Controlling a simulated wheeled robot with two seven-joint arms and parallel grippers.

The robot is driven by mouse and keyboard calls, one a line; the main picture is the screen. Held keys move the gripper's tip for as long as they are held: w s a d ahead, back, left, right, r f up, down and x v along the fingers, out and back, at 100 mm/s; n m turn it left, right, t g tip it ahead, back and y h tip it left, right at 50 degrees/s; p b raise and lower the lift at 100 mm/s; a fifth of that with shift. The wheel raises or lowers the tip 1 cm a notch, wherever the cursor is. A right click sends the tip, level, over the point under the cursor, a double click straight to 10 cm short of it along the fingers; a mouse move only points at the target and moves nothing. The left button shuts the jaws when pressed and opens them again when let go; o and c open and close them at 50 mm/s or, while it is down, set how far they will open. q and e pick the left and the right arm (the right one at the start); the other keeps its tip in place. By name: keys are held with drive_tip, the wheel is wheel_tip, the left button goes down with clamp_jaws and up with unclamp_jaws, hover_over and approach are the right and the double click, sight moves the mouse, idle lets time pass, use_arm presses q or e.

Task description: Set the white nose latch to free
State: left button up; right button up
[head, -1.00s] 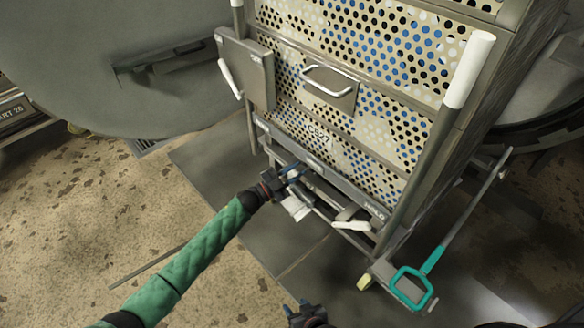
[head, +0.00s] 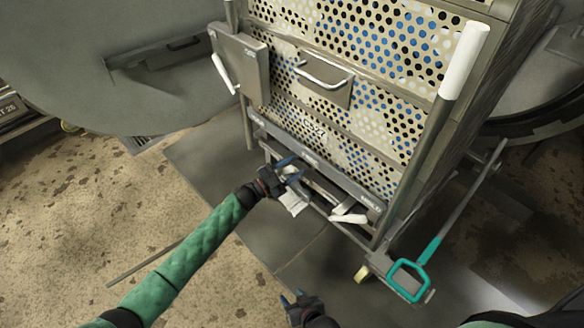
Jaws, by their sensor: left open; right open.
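A white lever (head: 348,218), which looks like the nose latch, sits low at the front of the perforated cart, under the right end of the label rail (head: 318,166). The lettering near that end is too blurred to read surely now. My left gripper (head: 290,170) is open at the cart's lower front, just under the rail, left of the lever and apart from it. A white flat piece (head: 293,203) hangs just below this gripper; I cannot tell what it belongs to. My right gripper (head: 298,298) is open and empty at the bottom edge, well below the cart front.
The cart (head: 400,110) has a hinged box (head: 240,62) and a drawer-like handle plate (head: 325,78). A teal-handled rod (head: 412,278) leans at the right. A large round door (head: 100,50) stands at the left. Floor left of the cart is open.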

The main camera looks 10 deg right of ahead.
use_arm(q)
drive_tip(key=v, duration=0.6)
drive_tip(key=shift+s+a+f, duration=0.1)
drive_tip(key=shift+s+a, duration=0.05)
drive_tip(key=shift+a, duration=0.2)
drive_tip(key=shift+s+a+f, duration=0.15)
drive_tip(key=shift+s+a, duration=0.05)
drive_tip(key=shift+a, duration=0.25)
